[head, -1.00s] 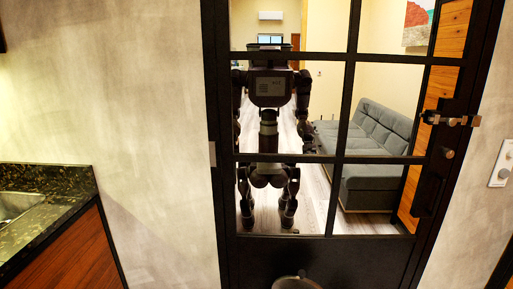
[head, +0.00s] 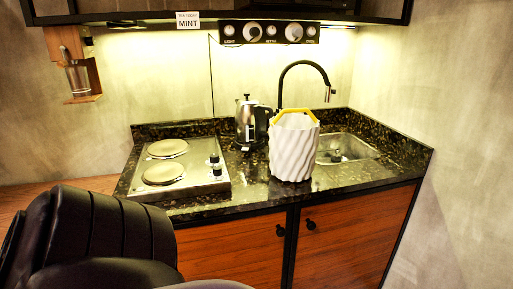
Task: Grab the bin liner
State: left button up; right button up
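A white bag-like thing with twisted ridges and a yellow band round its top (head: 293,152) stands upright on the counter, in front of the sink's left edge. It looks like the bin liner, though I cannot tell whether it is a liner alone or a liner in a bin. Neither of my grippers is in view, and nothing is seen touching it.
The dark speckled counter (head: 250,191) holds a two-plate hob (head: 186,186), a metal kettle (head: 246,121) and a sink (head: 352,147) with a black tap (head: 304,65). A cabinet (head: 365,15) hangs above. A black padded seat (head: 100,235) fills the lower left.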

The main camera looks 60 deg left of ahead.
aim_at(294, 140)
jog(key=k+u, duration=0.15)
jog(key=u, duration=1.55)
jog(key=l+u, duration=0.95)
jog(key=k+l+u, duration=0.15)
jog(key=l+u, duration=0.35)
